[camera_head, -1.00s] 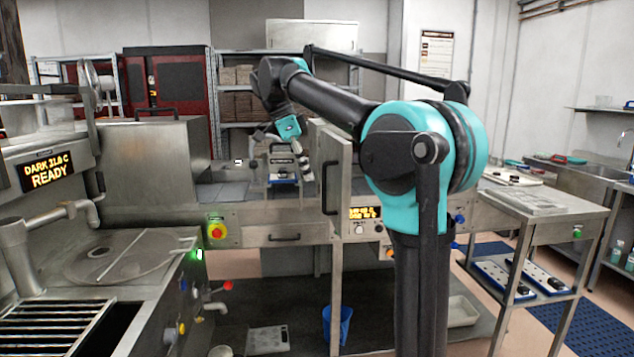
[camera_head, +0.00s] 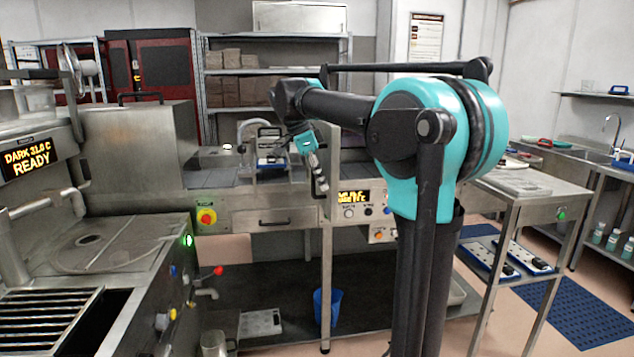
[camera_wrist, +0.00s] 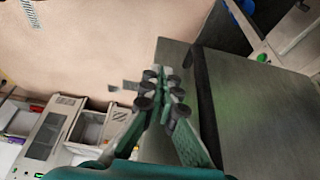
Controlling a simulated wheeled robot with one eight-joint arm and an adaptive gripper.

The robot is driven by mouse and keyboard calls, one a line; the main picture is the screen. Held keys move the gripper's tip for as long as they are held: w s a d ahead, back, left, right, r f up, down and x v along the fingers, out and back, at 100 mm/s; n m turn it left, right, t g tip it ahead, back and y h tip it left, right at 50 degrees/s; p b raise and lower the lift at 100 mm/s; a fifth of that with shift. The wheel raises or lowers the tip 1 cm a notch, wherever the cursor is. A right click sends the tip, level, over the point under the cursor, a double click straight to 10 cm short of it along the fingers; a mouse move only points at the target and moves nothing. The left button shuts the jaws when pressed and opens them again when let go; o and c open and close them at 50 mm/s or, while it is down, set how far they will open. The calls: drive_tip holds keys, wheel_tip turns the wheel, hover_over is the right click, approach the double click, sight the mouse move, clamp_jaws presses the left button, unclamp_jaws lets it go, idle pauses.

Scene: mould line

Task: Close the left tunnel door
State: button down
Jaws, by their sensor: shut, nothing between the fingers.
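A grey metal door panel (camera_head: 328,141) stands upright at the left end of the tunnel housing, seen at a steep angle. It appears swung out, but its hinge side is hidden. My gripper (camera_head: 322,189) hangs in front of it, covering part of it and its handle. In the wrist view, my gripper (camera_wrist: 166,92) has its fingertips together and empty. They are close to the door's black bar handle (camera_wrist: 205,90), with the broad grey door face (camera_wrist: 255,100) to the right. I cannot tell whether they touch the door.
A metal hood (camera_head: 140,150) stands left of the conveyor. A round-lidded machine (camera_head: 95,250) with a READY display fills the left foreground. A trolley (camera_head: 530,200) with trays stands at right. A blue bin (camera_head: 327,306) is on the lower shelf. Open floor shows at bottom right.

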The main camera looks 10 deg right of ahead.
drive_tip(key=shift+d, duration=0.1)
drive_tip(key=w+d+n+t+y, duration=0.1)
drive_tip(key=w+d+n, duration=0.25)
drive_tip(key=d, duration=0.65)
drive_tip(key=w+d+n+t, duration=0.2)
drive_tip(key=d+n, duration=0.2)
drive_tip(key=d, duration=0.6)
drive_tip(key=w+d+n+y, duration=0.1)
drive_tip(key=w+d+n, duration=0.3)
drive_tip(key=w+d, duration=0.3)
drive_tip(key=w+d+n+t+y, duration=0.1)
drive_tip(key=w+d+n, duration=0.4)
drive_tip(key=w, duration=1)
drive_tip(key=shift+w+d+y, duration=0.15)
drive_tip(key=shift+d+y, duration=0.35)
drive_tip(key=shift+d, duration=0.6)
